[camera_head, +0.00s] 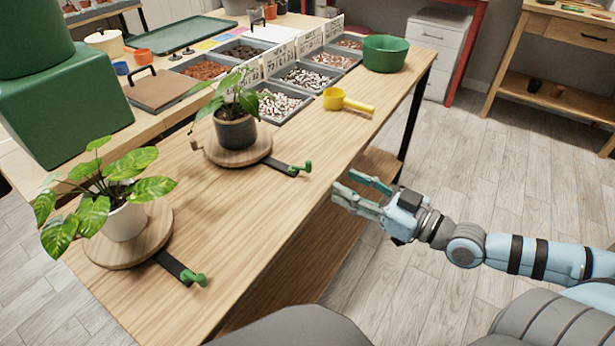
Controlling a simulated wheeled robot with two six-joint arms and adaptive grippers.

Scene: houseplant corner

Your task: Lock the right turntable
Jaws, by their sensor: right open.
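The right turntable (262,150) is a round wooden disc on the bench, carrying a plant in a dark pot (236,130). A dark bar sticks out from its near right side and ends in a green lever (302,167). The left turntable (161,232) carries a leafy plant in a white pot (124,222). Its dark bar also ends in a green lever (194,278). My right gripper (343,187) is open and empty, just off the bench's right edge, to the right of and slightly below the right turntable's lever, apart from it. My left gripper is out of view.
A yellow scoop (336,99) and a green bowl (385,53) stand on the bench behind the right turntable. Trays of pebbles (279,104) with label cards line the back. The wood between the turntables and the bench's right edge (290,215) is clear.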

